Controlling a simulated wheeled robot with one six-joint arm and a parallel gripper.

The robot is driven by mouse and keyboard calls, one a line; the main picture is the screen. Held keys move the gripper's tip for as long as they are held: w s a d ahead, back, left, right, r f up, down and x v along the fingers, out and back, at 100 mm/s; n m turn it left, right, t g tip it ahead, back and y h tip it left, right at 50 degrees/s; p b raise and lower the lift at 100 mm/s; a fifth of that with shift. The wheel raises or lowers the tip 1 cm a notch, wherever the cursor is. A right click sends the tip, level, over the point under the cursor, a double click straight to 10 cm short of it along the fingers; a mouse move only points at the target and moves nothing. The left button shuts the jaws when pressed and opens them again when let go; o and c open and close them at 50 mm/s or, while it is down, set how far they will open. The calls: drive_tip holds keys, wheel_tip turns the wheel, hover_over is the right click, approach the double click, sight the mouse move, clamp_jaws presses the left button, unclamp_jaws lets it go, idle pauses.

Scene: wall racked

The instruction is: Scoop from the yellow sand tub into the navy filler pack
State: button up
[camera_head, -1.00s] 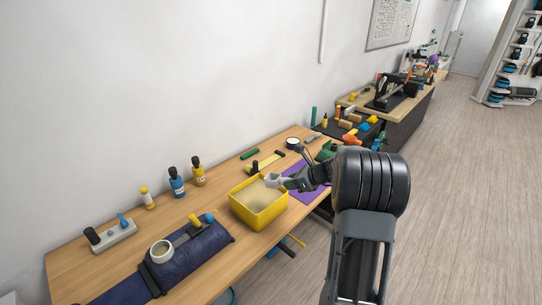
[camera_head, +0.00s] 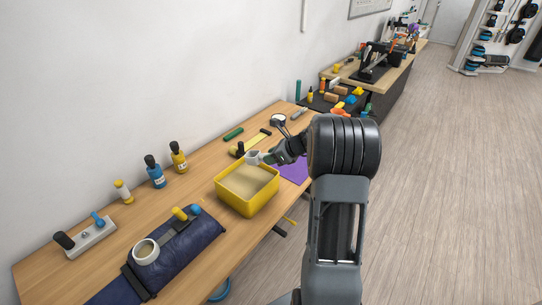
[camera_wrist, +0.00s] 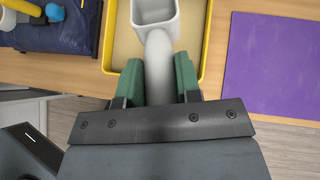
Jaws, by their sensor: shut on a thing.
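The yellow sand tub (camera_head: 238,205) stands on the wooden bench with pale sand (camera_head: 246,182) inside. My gripper (camera_head: 276,157) is shut on the handle of a light grey scoop (camera_head: 254,158) at the tub's back right. In the wrist view, the green fingers of my gripper (camera_wrist: 158,84) flank the scoop's handle, and the scoop's square cup (camera_wrist: 154,12) is over the sand inside the tub rim (camera_wrist: 108,40). The cup looks empty. The navy filler pack (camera_head: 190,245) lies left of the tub, with a white round collar (camera_head: 146,251) on it, sand-coloured inside.
A purple mat (camera_head: 292,170) lies right of the tub. Yellow and blue bottles (camera_head: 179,157) stand along the wall side. A grey block with knobs (camera_head: 91,238) is at the left end. Tools and parts crowd the bench's far end. Open floor lies to the right.

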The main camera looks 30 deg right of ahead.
wheel_tip(320, 180, down, 10)
drive_tip(key=b, duration=0.7)
drive_tip(key=shift+r, duration=0.25)
drive_tip(key=shift+s+f, duration=0.1)
drive_tip(key=shift+f, duration=0.05)
drive_tip(key=shift+s+f, duration=0.15)
drive_tip(key=shift+f, duration=0.15)
idle(0.6)
wheel_tip(320, 180, up, 14)
drive_tip(key=t+y+p, duration=0.2)
drive_tip(key=t+p, duration=0.1)
hover_over(272, 180)
drive_tip(key=shift+f, duration=0.2)
idle(1.0)
drive_tip(key=shift+a, duration=0.1)
idle(0.4)
